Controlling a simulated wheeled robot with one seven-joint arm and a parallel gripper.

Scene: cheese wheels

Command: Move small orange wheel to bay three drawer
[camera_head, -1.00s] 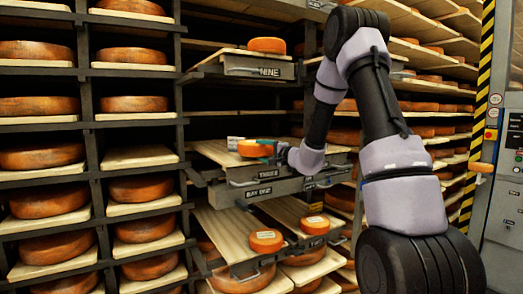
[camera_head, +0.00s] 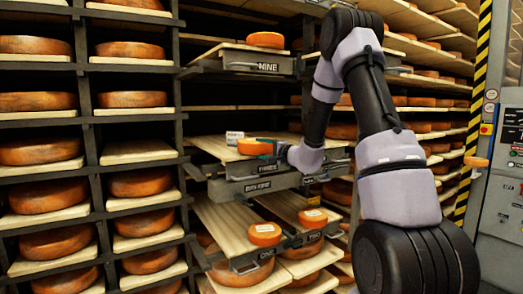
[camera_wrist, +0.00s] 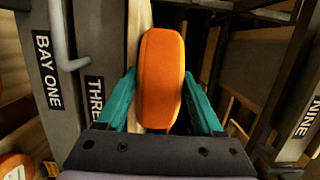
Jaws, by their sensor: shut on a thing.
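The small orange wheel (camera_head: 255,147) is held at the front of the bay three drawer (camera_head: 216,147), which is pulled out with a pale wooden board. My gripper (camera_head: 268,147) is shut on the wheel from the right in the head view. The THREE label (camera_wrist: 95,93) shows left of the wheel in the wrist view. I cannot tell whether the wheel touches the board.
The NINE drawer (camera_head: 267,67), bearing an orange wheel (camera_head: 265,40), juts out above. A lower drawer (camera_head: 215,220) holds another orange wheel (camera_head: 264,234). Racks of large wheels fill the left.

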